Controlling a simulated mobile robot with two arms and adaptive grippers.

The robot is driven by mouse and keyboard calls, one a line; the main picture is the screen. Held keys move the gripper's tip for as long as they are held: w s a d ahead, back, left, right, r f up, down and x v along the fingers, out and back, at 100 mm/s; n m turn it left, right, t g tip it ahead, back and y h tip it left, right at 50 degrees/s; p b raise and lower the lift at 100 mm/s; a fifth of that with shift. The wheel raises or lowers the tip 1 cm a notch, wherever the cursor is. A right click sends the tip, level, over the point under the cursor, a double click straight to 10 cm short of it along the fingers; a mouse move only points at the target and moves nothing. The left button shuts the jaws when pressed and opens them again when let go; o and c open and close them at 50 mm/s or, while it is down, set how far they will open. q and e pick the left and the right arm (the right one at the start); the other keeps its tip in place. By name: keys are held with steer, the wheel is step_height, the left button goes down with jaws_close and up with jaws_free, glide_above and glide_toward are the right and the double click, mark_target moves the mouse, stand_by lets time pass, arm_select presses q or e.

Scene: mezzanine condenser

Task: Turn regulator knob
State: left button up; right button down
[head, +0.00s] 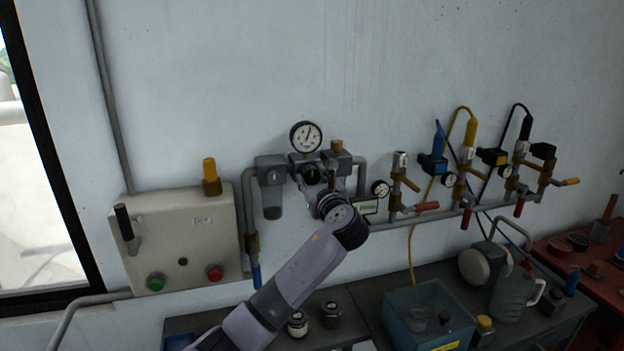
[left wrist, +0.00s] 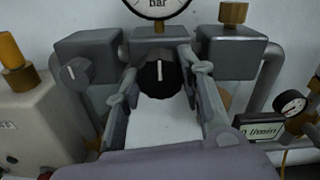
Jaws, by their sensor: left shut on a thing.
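The regulator knob (left wrist: 160,80) is round and black with a white pointer line, which stands near vertical in the left wrist view. It sits below the round pressure gauge (head: 306,137), between two grey blocks on the wall piping. My left gripper (left wrist: 158,72) has one finger on each side of the knob and is shut on it. In the head view my left gripper (head: 312,177) reaches the regulator from below, and its wrist hides part of the knob. The gauge needle points steeply upward. My right gripper is not in view.
A smaller knob (left wrist: 74,72) is on the left grey block. A beige control box (head: 187,243) with green and red buttons stands at left. A small display (head: 367,207) and several valves line the pipe at right. A bench with a blue bin (head: 428,318) is below.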

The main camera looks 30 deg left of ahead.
arm_select(q)
steer(key=shift+d+f, duration=0.1)
steer(key=shift+f, duration=0.35)
steer(key=o, duration=1.1)
steer(key=shift+r, duration=0.25)
steer(key=shift+o, duration=0.2)
steer(key=shift+r, duration=0.1)
steer(key=v, duration=1.2)
